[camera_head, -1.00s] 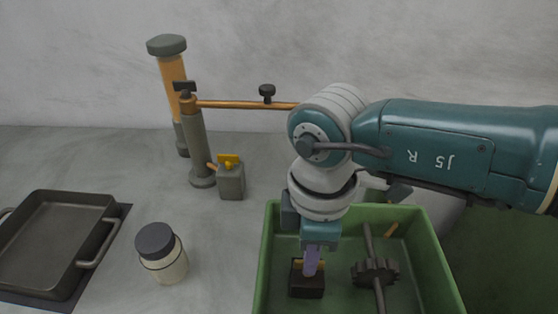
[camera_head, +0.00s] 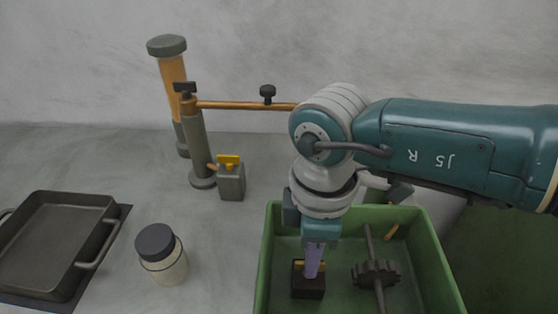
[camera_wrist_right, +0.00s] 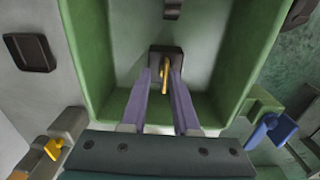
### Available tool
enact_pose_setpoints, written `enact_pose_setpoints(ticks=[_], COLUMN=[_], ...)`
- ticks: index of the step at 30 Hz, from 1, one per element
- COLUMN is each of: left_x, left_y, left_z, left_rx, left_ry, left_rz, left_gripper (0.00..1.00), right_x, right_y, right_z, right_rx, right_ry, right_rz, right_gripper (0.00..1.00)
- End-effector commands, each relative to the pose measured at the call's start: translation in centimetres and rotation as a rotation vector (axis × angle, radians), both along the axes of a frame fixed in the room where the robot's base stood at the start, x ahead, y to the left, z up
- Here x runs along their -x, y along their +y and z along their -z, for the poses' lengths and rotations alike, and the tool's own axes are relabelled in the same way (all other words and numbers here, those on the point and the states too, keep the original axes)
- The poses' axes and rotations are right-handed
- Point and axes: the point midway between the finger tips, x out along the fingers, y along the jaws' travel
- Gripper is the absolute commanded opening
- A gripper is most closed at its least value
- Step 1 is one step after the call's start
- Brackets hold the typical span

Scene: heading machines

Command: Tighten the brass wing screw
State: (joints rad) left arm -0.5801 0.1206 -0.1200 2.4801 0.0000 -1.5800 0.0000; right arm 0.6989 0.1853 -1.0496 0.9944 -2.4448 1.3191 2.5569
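The brass wing screw (camera_wrist_right: 165,73) stands on a dark block (camera_wrist_right: 178,53) on the floor of the green crate (camera_head: 270,235). In the head view the dark block (camera_head: 308,286) is partly behind my right gripper (camera_head: 313,268), which points down into the crate. In the right wrist view its two purple fingers (camera_wrist_right: 162,85) lie on either side of the brass wing, with a gap between them. The gripper looks open; I cannot tell whether a finger touches the wing. My left gripper is out of view.
A gear on a shaft (camera_head: 376,273) lies in the crate to the right. Outside stand a grey block with a yellow wing (camera_head: 230,180), a post with an orange arm (camera_head: 245,105), a lidded jar (camera_head: 162,255) and a dark tray (camera_head: 55,240).

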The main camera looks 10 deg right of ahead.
Motion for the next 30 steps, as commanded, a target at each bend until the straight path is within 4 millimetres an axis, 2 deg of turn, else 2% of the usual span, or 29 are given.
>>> enact_pose_setpoints(ticks=[1, 6, 16, 20, 24, 30], left_x=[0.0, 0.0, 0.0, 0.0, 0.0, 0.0], left_y=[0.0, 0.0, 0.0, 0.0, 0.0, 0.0], left_z=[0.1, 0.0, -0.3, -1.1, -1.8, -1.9], left_rx=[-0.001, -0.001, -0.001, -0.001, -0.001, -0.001], left_ry=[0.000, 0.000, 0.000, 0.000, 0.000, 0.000], left_rz=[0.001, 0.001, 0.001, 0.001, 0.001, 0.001], left_gripper=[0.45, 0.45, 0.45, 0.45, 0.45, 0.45], right_x=[0.5, 0.6, 0.3, 0.3, 0.3, 0.3], right_y=[-0.1, 0.0, 0.1, 0.2, 0.1, 0.1], right_z=[0.4, 0.3, -0.5, -2.5, -5.4, -8.6], right_rx=[0.004, 0.002, -0.001, -0.004, -0.001, -0.001], right_ry=[0.015, 0.017, 0.011, 0.008, 0.008, 0.011], right_rz=[-0.001, -0.002, -0.003, -0.004, -0.005, -0.003], right_gripper=[0.38, 0.38, 0.38, 0.38, 0.38, 0.38])
